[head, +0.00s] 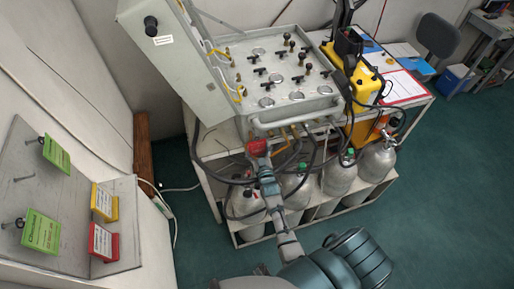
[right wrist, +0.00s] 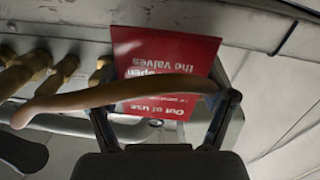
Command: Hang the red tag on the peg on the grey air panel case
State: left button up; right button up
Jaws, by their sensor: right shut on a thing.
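My right gripper (head: 264,168) is at the front of the grey air panel case (head: 240,75), just below its front edge. It is shut on a red tag (head: 258,147). In the right wrist view the red tag (right wrist: 190,50) with white text stands between the fingers (right wrist: 165,118), its print upside down. A tan hose crosses in front of its lower part and hides some of the text. I cannot make out the peg on the case in either view. My left gripper is not in view.
Hoses hang below the case, above several grey cylinders (head: 340,178) on the cart. A board (head: 60,262) at left holds green tags (head: 41,230), a yellow tag (head: 104,202) and another red tag (head: 104,242). Brass fittings (right wrist: 30,70) are left of the held tag.

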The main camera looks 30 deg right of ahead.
aim_at(254, 137)
jog(key=shift+w, duration=0.1)
jog(key=shift+b+x, duration=0.4)
jog(key=shift+x, duration=0.5)
jog(key=shift+w+d, duration=0.15)
jog(key=shift+d, duration=0.05)
jog(key=shift+w, duration=0.3)
jog(key=shift+f, duration=0.35)
dwell(0.6)
jog(key=o, duration=1.2)
jog(key=shift+o, duration=0.2)
